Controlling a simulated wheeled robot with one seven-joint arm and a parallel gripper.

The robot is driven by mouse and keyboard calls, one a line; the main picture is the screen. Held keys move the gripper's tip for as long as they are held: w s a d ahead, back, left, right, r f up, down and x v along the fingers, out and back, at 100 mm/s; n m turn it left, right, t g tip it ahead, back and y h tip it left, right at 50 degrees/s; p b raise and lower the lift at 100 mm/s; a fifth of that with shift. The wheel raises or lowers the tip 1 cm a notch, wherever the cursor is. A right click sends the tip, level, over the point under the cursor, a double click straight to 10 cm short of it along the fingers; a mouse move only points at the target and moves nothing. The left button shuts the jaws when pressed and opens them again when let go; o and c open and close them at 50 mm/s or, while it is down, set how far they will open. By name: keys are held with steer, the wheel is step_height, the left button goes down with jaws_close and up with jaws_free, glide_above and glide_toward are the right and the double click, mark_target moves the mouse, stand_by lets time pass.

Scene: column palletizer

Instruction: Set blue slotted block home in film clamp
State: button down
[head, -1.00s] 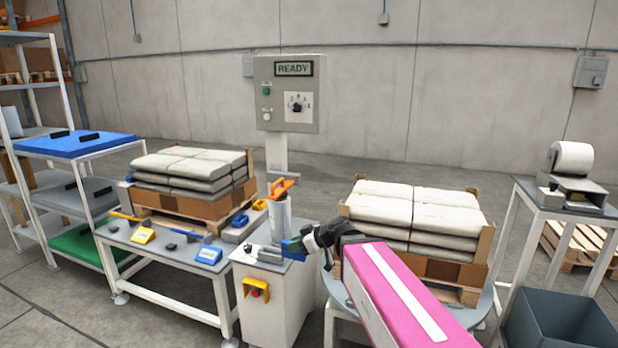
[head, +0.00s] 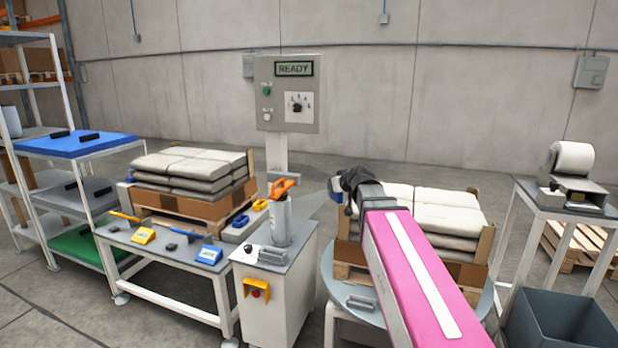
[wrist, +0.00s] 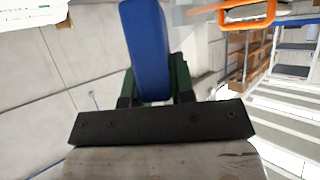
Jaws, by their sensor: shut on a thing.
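The blue slotted block (wrist: 147,48) is between the dark green fingers of my gripper (wrist: 154,92) in the wrist view. It points away from the palm, and its slot cannot be made out. One small grey slotted fixture (head: 361,303) sits on the round turntable's front left rim. A similar grey fixture (head: 272,254) sits on the white cabinet top. I cannot tell which is the film clamp; both look empty and apart from my gripper.
A grey canister (head: 281,222) with an orange-handled tool (head: 282,188) stands on the cabinet (head: 278,290). The right pallet's sacks (head: 445,212) stand on the turntable (head: 338,283). A low table (head: 170,250) with yellow and blue items is left. A panel (head: 290,92) reads READY.

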steer(key=w+d+r+m+t+h, duration=0.1)
steer(key=w+d+r+m+h, duration=0.4)
steer(key=d+r, duration=0.5)
steer(key=s+f, duration=0.5)
steer(key=f, duration=0.5)
steer(key=s+a+f, duration=0.1)
steer(key=s+f, duration=0.5)
steer(key=f, duration=0.5)
steer(key=shift+s+f, duration=0.15)
steer(key=shift+f, duration=0.1)
